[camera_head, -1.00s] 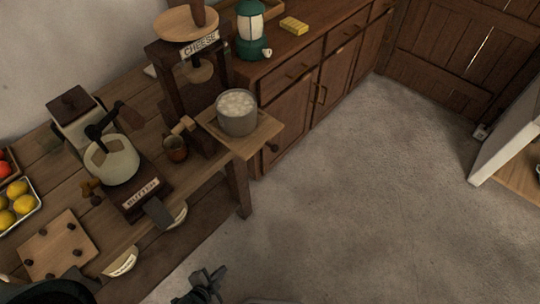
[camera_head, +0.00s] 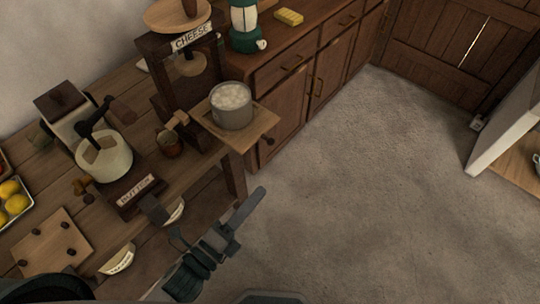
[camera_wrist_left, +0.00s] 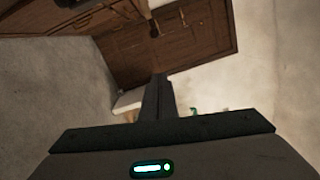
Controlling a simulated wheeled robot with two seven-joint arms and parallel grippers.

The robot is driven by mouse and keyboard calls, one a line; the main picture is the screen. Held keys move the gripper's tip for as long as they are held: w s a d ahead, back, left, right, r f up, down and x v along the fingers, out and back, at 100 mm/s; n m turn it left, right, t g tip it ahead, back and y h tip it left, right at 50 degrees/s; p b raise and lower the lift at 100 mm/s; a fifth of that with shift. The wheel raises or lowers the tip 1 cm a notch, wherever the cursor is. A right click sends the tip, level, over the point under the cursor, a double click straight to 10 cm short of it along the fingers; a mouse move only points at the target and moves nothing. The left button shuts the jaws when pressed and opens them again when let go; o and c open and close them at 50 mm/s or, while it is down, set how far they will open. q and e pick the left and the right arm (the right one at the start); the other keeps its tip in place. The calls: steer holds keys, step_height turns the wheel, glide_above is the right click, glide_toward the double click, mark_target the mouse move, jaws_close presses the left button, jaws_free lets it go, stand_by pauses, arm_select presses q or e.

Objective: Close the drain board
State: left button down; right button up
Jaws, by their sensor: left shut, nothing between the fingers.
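The drain board (camera_head: 258,130) is a light wooden board that juts out from the base of the cheese press (camera_head: 178,50), past the table's front edge. It has a dark round knob (camera_head: 270,141) at its outer end. A grey pot of white lumps (camera_head: 232,108) stands on it. My left gripper (camera_head: 254,203) is shut and empty, over the floor in front of the board and apart from it. In the left wrist view its fingers (camera_wrist_left: 158,95) point toward cabinets and a door; the board is not seen there. My right gripper is not in view.
On the table left of the board are a butter churn (camera_head: 105,158), a small brown cup (camera_head: 168,143), lemons (camera_head: 12,198) and a pegged board (camera_head: 55,243). A cabinet (camera_head: 280,105) stands behind the board. The floor (camera_head: 370,190) to the right is clear.

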mark_target(230, 129)
arm_select(q)
steer(key=shift+w, duration=0.1)
steer(key=w+d+r+p, duration=0.1)
steer(key=w+d+p, duration=0.2)
steer(key=w, duration=0.8)
steer(key=shift+p, duration=1.25)
steer(key=shift+a, duration=0.1)
steer(key=w+a, duration=0.2)
steer(key=a, duration=0.1)
steer(key=w+a+b, duration=0.1)
steer(key=w+a, duration=0.2)
steer(key=a, duration=0.1)
steer(key=w+a, duration=0.3)
steer(key=a, duration=0.1)
steer(key=shift+w+a+b, duration=0.25)
steer(key=shift+b, duration=0.1)
steer(key=shift+w+a, duration=0.35)
steer(key=shift+a, duration=0.15)
steer(key=shift+r, duration=0.15)
